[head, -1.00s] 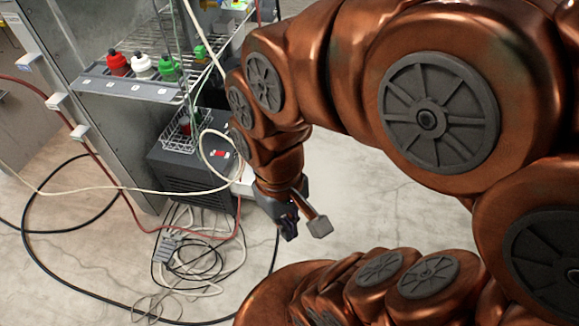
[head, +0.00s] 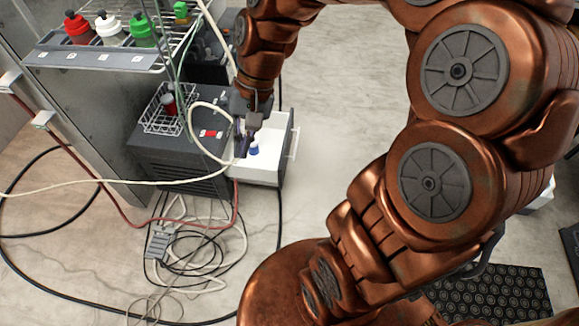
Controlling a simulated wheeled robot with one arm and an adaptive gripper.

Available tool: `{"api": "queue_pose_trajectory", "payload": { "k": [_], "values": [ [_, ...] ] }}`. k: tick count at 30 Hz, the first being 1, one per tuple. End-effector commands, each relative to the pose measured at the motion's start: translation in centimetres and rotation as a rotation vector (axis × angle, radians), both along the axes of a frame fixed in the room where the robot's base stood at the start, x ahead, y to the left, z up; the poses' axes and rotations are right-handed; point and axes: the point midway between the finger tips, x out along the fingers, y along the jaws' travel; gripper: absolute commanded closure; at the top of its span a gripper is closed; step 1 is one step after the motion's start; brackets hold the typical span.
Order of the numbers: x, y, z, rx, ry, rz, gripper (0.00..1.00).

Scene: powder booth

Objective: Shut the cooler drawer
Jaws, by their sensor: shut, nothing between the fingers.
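The cooler (head: 180,158) is a dark grey box at the left of the head view. Its white drawer (head: 272,165) stands open, pulled out to the right, with a handle on its right end. A small blue-capped item (head: 253,149) sits inside the drawer. My gripper (head: 241,150) points down over the drawer's inner end, close to the cooler body. It is shut and empty. Whether its fingertips are below the drawer rim or touching it, I cannot tell.
A wire basket (head: 163,112) with a red item stands on the cooler. A pale cable (head: 190,125) loops past the drawer's inner end. A shelf (head: 95,60) with red, white and green bottles is above. Tangled cables (head: 195,245) lie on the floor. Floor right of the drawer is clear.

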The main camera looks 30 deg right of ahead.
Motion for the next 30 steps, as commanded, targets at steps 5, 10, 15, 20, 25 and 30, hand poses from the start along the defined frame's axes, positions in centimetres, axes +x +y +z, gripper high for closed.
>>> {"api": "queue_pose_trajectory", "payload": {
  "k": [5,10,15,20,25,30],
  "values": [
    [5.6,-1.4,-5.4,0.107,0.043,-0.197,1.00],
    [10.5,-4.1,-10.0,0.202,0.090,-0.405,1.00],
    [14.9,-8.1,-15.7,0.289,0.149,-0.631,1.00],
    [18.1,-13.2,-21.9,0.361,0.211,-0.857,1.00],
    [20.0,-19.7,-29.5,0.425,0.283,-1.112,1.00],
    [20.1,-26.6,-37.6,0.468,0.355,-1.367,1.00]
  ]
}}
